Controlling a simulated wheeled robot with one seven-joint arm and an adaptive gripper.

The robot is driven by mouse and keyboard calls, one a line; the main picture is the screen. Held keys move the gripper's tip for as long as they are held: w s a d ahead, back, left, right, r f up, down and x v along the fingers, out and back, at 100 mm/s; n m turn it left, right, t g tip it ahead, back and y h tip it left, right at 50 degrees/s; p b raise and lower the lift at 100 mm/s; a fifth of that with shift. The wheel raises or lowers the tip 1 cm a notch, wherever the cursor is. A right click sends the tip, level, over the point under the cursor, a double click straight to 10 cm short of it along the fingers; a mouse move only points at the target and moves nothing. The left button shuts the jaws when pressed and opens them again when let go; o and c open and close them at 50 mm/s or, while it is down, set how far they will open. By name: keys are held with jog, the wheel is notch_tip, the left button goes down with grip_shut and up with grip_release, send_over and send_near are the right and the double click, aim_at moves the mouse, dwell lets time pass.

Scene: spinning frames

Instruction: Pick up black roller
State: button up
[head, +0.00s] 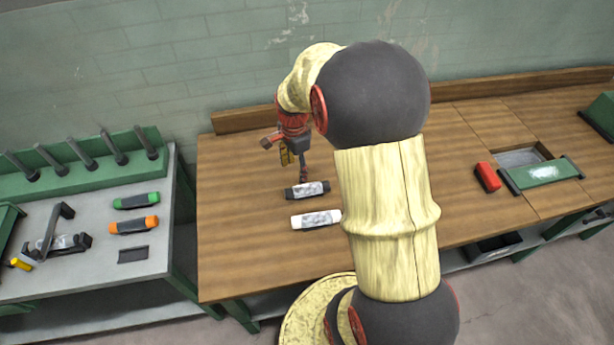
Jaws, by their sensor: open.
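The black roller (307,190) lies on the wooden table. It has dark ends and a pale, greyish wrapped middle. My gripper (286,158) is open and empty. In the head view it shows just above and behind the black roller, apart from it as far as I can see. One finger appears close to the roller's far side, but the exact height is hard to tell. A white roller (315,219) lies just in front of the black one, its right end close to my arm.
A grey side table (85,268) at left holds a green roller (136,201), an orange roller (133,225) and a rack with several dark pegs (84,163). A red block (487,177) and a green-framed tray (545,173) are at right. The wood left of the rollers is clear.

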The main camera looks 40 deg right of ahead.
aim_at(306, 186)
jog(key=d+f+m, duration=0.1)
jog(key=s+d+f+m+p, duration=0.1)
jog(key=d+f+m, duration=0.1)
jog(key=shift+s+d+f+g, duration=0.2)
jog(key=shift+s+d+g, duration=0.05)
jog(key=shift+d+g, duration=0.05)
jog(key=f, duration=0.2)
jog(key=f+m, duration=0.1)
jog(key=shift+s+d, duration=0.1)
jog(key=shift+d, duration=0.15)
jog(key=shift+w+a+f, duration=0.1)
jog(key=shift+w+f, duration=0.05)
jog(key=shift+f, duration=0.85)
jog(key=shift+w+a+f, duration=0.1)
jog(key=shift+f, duration=0.95)
jog(key=shift+w+a+f, duration=0.1)
jog(key=shift+w+f, duration=0.05)
jog(key=shift+f, duration=0.85)
jog(key=c, duration=0.3)
jog(key=c, duration=1.1)
